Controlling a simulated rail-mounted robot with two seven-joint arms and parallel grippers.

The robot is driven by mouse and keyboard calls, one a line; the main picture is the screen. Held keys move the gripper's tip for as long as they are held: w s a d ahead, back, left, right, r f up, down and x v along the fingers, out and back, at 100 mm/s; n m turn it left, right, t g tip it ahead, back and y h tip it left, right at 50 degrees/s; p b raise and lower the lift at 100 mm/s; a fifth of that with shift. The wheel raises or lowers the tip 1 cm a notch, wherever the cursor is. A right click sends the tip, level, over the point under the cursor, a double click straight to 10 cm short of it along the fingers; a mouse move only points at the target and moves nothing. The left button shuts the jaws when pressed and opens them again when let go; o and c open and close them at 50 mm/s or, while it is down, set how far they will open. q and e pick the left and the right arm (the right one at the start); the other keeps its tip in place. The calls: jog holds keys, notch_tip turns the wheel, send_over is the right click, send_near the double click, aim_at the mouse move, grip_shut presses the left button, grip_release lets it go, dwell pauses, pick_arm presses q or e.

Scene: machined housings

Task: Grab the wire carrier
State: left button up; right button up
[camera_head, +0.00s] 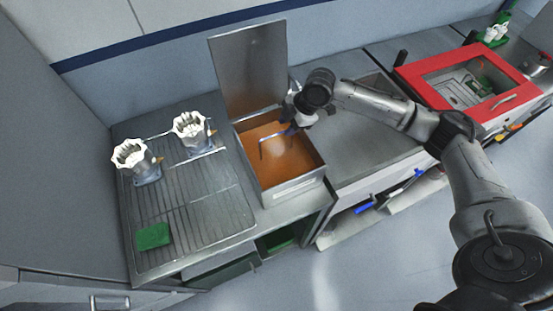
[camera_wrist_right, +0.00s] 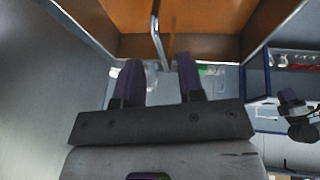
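A thin bent wire, which looks like the wire carrier's handle (camera_head: 263,146), shows in the open metal box (camera_head: 294,190) with the orange inside. In the right wrist view a thin metal rod (camera_wrist_right: 156,28) comes down from the orange area towards the gap between my fingers. My right gripper (camera_head: 292,129) is over the box, close to the wire. In the wrist view my right gripper (camera_wrist_right: 158,70) has its two dark fingers apart, with the rod's end near or between the tips. I cannot tell if it touches. The rest of the carrier is hidden or unclear.
The box's raised lid (camera_head: 250,68) stands behind it. Two white-topped housings (camera_head: 133,156) (camera_head: 190,131) and a green block (camera_head: 153,236) sit on the ribbed drainer (camera_head: 200,215) at left. A red-framed unit (camera_head: 410,75) is at right.

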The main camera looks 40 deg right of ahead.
aim_at(282, 133)
jog(key=shift+x, duration=2.3)
grip_shut()
